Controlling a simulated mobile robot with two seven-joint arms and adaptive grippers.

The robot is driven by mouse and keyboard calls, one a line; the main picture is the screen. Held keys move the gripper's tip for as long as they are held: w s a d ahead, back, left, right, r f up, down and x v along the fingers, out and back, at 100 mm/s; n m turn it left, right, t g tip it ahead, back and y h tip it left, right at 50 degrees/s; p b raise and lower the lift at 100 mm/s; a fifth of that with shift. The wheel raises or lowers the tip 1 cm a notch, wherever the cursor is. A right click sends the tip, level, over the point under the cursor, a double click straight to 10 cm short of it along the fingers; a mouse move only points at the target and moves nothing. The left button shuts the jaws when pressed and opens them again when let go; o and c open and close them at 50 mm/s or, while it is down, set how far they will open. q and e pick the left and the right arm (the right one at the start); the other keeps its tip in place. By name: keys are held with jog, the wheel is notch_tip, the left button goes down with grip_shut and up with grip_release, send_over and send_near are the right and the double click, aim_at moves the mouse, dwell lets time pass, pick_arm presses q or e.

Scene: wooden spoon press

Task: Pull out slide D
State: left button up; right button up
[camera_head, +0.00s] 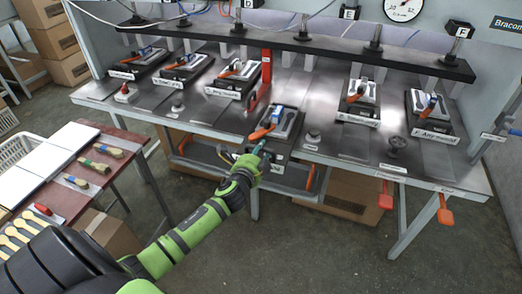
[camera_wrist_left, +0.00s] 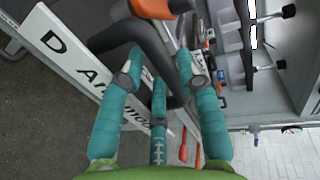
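Slide D (camera_head: 284,122) carries a grey and white block with an orange-handled tool. It sits nearer the bench's front edge than the other slides. In the left wrist view its white front plate (camera_wrist_left: 70,60) reads "D" and part of a word, with a black bar handle (camera_wrist_left: 176,88) beside it. My left gripper (camera_head: 264,156) is at the front of slide D. In the left wrist view its teal fingers (camera_wrist_left: 163,72) lie around the black handle. Whether they press on it is unclear. My right gripper is not in view.
Similar slides stand on the bench to the left (camera_head: 232,80) and right (camera_head: 432,115). A red upright post (camera_head: 266,72) is behind slide D. A dark overhead bar (camera_head: 300,43) spans the bench. A side table with brushes (camera_head: 78,181) is at left.

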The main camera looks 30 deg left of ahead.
pick_arm(q)
jog(key=shift+s+r, duration=0.15)
jog(key=shift+r, duration=0.05)
jog(key=v, duration=1.2)
jog(key=shift+f, duration=0.1)
jog(key=s+d+f+n+g+h, duration=0.1)
jog(key=s+f+n+g, duration=0.2)
jog(key=f, duration=0.8)
jog(key=s+f+n+g, duration=0.1)
jog(key=s+f+g, duration=0.1)
jog(key=s+f, duration=0.65)
jog(key=s+d+f+n+g+h, duration=0.1)
jog(key=f+n+g, duration=0.15)
jog(key=f, duration=1.05)
jog(key=s+d+f+n+g, duration=0.2)
jog(key=s+f, duration=0.3)
jog(key=s, duration=0.3)
jog(key=s+d+f+n+g+h, duration=0.1)
jog(key=s+d+f+n+g, duration=0.1)
jog(key=s+f, duration=0.3)
jog(key=s+d+f+n+g, duration=0.2)
jog(key=s+d+f, duration=0.2)
jog(key=s, duration=0.9)
jog(key=shift+s+f+g+h, duration=0.25)
jog(key=shift+f+g+h, duration=0.15)
jog(key=shift+f, duration=0.1)
